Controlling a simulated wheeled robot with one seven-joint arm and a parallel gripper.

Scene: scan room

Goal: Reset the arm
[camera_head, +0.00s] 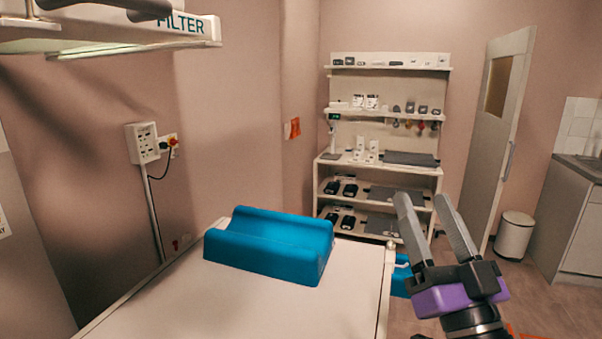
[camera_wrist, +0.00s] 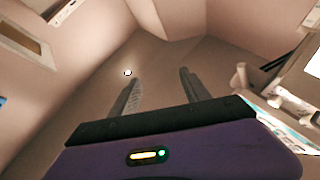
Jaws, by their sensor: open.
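My gripper (camera_head: 425,205) is in the lower right of the head view, raised with its two grey fingers pointing up. The fingers are apart with nothing between them. It has a purple body and a black mount. In the wrist view my gripper (camera_wrist: 158,82) also shows open and empty, facing the ceiling and upper walls. It is to the right of the table (camera_head: 290,312) in the picture and touches nothing that I can see.
A blue cradle-shaped cushion (camera_head: 270,246) lies on the table. A shelf unit (camera_head: 385,165) with small items stands behind. A door (camera_head: 500,120), a white bin (camera_head: 514,236) and a counter (camera_head: 575,215) are at right. An overhead unit marked FILTER (camera_head: 110,38) hangs at upper left.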

